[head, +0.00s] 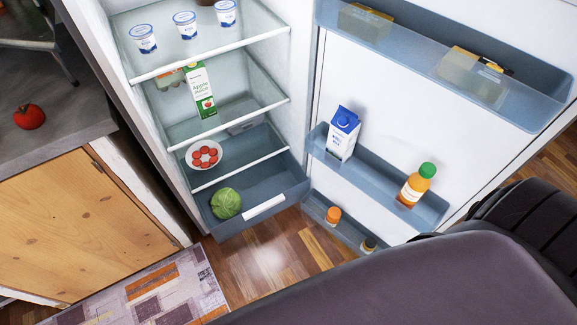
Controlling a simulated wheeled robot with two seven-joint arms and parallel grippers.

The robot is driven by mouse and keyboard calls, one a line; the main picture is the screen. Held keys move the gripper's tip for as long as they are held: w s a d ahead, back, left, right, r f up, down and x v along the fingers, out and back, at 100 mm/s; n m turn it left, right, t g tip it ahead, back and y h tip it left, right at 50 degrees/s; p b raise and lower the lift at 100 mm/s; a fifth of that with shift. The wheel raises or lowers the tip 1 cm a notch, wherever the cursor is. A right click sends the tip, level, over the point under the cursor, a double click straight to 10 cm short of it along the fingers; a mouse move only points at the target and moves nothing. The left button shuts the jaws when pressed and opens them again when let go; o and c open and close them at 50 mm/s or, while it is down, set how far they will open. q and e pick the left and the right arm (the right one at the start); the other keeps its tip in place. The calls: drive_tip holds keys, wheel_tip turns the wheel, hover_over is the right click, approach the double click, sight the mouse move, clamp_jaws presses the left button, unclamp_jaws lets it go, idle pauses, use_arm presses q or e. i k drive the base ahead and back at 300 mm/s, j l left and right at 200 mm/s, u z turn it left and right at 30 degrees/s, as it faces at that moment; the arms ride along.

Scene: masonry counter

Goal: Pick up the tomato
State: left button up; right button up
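A red tomato (29,117) sits on the grey counter top (60,140) at the far left of the head view, near the counter's front edge. A white bowl (204,165) with several red, round pieces, perhaps tomatoes or slices, stands on a lower shelf of the open fridge. One of my dark arms fills the lower right of the view. Neither gripper shows in the view.
The fridge is open, its door (400,120) swung right with bottles and cartons in its bins. A drawer (285,193) with a cabbage (226,203) is pulled out. A wooden cabinet (85,225) is under the counter; a rug (170,290) lies on the floor.

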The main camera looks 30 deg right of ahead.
sight(30, 117)
drive_tip(key=z, duration=0.55)
drive_tip(key=u, duration=1.3)
drive_tip(key=z, duration=1.3)
drive_tip(key=u, duration=1.3)
drive_tip(key=i+u, duration=0.1)
drive_tip(key=i, duration=0.2)
